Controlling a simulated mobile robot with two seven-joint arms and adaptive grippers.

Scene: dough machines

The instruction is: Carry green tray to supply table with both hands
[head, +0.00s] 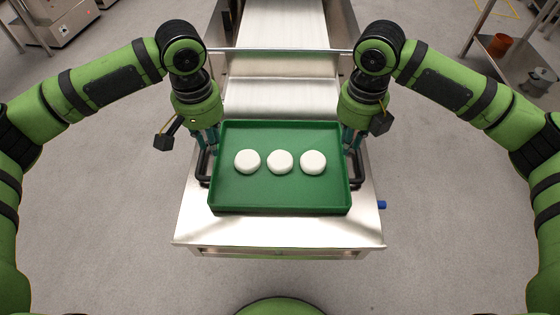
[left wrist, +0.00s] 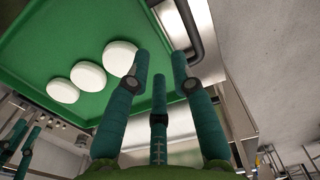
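The green tray (head: 280,196) lies flat on a steel surface and carries three round white dough pieces (head: 280,162) in a row. It has a dark handle at each short side, the left handle (head: 203,165) and the right handle (head: 358,170). My left gripper (head: 206,143) is at the tray's left edge, by that handle. In the left wrist view its teal fingers (left wrist: 161,62) are spread, with the tray rim and the dark handle (left wrist: 189,28) close to the tips. My right gripper (head: 352,143) is at the right edge, its fingers apart; the fingertips are partly hidden.
The steel surface (head: 280,230) is the near end of a conveyor machine (head: 285,60). A blue knob (head: 381,205) sticks out at its right. A steel shelf (head: 525,70) with a reddish pot (head: 500,44) stands at the upper right.

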